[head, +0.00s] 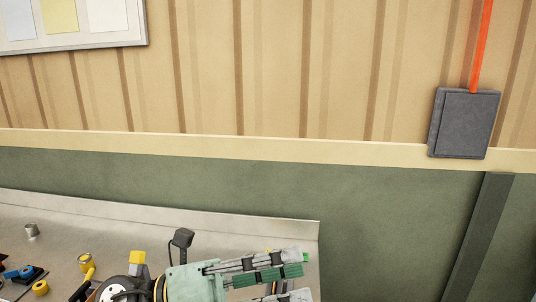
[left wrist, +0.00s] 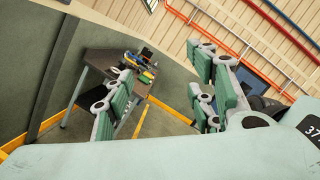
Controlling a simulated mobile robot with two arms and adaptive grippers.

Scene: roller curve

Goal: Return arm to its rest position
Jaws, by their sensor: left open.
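My left gripper (head: 302,277) is at the bottom middle of the head view, with its green and grey fingers pointing right. It is over or in front of the right end of a grey metal worktop (head: 215,225); I cannot tell its height above it. The lower finger is partly cut off by the head view's bottom edge. My right gripper is in neither view.
Small items stand at the worktop's left, among them a metal cup (head: 32,231) and a yellow roll (head: 85,262). A dark box (head: 464,124) hangs on the wall. The left wrist view shows a dark table (left wrist: 108,61) with several coloured things and open floor.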

